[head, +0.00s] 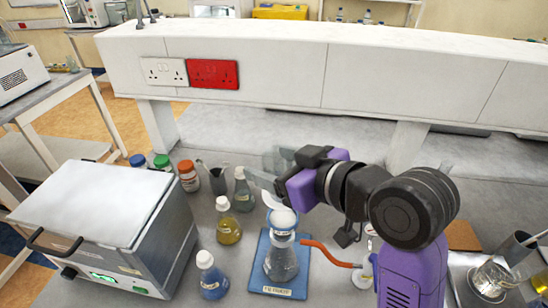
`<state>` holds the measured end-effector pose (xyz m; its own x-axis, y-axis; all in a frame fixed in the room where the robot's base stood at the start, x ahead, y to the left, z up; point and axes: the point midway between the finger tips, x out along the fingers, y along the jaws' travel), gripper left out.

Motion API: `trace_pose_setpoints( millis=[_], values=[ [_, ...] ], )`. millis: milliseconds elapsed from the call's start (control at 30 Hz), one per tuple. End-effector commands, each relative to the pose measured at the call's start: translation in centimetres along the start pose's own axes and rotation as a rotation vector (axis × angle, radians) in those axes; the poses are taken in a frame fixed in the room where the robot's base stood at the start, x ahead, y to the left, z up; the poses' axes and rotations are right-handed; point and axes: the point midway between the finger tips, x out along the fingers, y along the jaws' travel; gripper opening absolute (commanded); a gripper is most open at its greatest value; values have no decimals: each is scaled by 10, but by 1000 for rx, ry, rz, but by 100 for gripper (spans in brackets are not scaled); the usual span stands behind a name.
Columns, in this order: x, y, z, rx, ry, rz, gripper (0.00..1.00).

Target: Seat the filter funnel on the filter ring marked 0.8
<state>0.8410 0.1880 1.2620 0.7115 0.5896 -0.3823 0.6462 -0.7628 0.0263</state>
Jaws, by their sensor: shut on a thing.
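My gripper (268,190) is in the middle of the head view, pointing left, its pale fingers partly hidden by its own body. It is shut on a translucent, cup-like thing (277,158), which appears to be the filter funnel. A clear conical flask (281,262) stands upright on a blue base (258,276) below the gripper. A white, rounded top piece (283,219) sits on the flask's neck, just under the fingers in the picture. Whether the held thing touches it, I cannot tell. No 0.8 mark is readable, and I cannot tell which piece is that ring.
An orange hose (328,252) runs right from the flask. A yellow flask (229,228), a blue flask (212,278), a grey flask (242,190) and a dark beaker (217,180) stand left. A large grey instrument (150,245) fills the bench's left. Glassware (492,280) stands far right.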

Motion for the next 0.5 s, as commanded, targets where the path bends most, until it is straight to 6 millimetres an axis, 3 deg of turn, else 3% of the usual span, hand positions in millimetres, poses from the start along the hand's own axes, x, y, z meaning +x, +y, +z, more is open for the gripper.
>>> trace_pose_setpoints(
  millis=[500],
  values=[
    [15, -1, 36, 0, 1, 1, 27]
  ],
)
